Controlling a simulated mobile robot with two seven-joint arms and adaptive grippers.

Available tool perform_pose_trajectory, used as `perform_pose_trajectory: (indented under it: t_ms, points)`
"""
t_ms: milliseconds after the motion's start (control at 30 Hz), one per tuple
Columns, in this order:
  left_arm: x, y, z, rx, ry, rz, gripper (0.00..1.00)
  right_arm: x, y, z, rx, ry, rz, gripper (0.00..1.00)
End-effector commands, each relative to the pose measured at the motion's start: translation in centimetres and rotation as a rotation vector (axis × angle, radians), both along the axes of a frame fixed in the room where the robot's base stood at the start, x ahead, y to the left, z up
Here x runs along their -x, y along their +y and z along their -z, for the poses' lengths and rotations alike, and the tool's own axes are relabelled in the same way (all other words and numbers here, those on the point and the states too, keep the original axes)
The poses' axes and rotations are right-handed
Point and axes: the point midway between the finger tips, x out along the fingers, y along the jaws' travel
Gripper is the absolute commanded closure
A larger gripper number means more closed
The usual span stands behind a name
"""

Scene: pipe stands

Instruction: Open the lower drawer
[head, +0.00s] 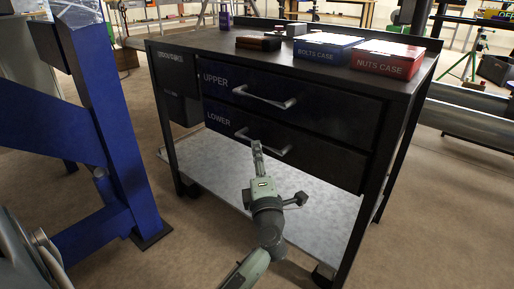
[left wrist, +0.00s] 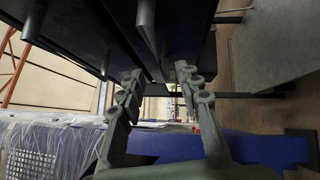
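The lower drawer (head: 222,121) is a dark front marked LOWER in the workbench, below the drawer marked UPPER (head: 310,108). Both drawers look shut. The lower drawer's bar handle (head: 270,150) shows partly behind my left gripper (head: 257,147), whose fingertips are at its left part. In the left wrist view my left gripper (left wrist: 159,78) has its two fingers apart, with a gap between them. A grey metal bar or edge (left wrist: 150,40) runs down towards that gap; I cannot tell whether the fingers touch it. My right gripper is in neither view.
On the bench top (head: 200,38) stand a blue bolts case (head: 325,52) and a red nuts case (head: 385,66). The bench's lower shelf (head: 225,165) lies beneath the drawers. A blue steel frame (head: 100,110) stands at the left. Brown floor (head: 440,220) is clear at the right.

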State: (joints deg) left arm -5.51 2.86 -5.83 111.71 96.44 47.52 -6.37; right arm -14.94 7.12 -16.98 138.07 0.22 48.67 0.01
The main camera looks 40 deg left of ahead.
Motion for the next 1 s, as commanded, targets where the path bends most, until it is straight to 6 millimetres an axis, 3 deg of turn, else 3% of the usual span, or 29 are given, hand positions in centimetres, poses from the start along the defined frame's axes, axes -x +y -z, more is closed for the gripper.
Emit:
perform_pose_trajectory:
  t_ms: [300,667,933,1000]
  points:
    - [-3.5,3.0,-0.7,-0.005,-0.001,0.001,0.66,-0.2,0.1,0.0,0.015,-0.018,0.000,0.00]
    - [-4.0,3.5,-0.8,-0.003,0.000,0.001,0.66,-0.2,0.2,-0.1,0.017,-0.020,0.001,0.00]
    - [-4.0,3.5,-0.8,-0.003,0.000,0.001,0.97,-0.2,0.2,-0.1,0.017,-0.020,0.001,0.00]
    - [-4.0,3.5,-0.8,-0.003,0.000,0.001,1.00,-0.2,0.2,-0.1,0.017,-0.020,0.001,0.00]
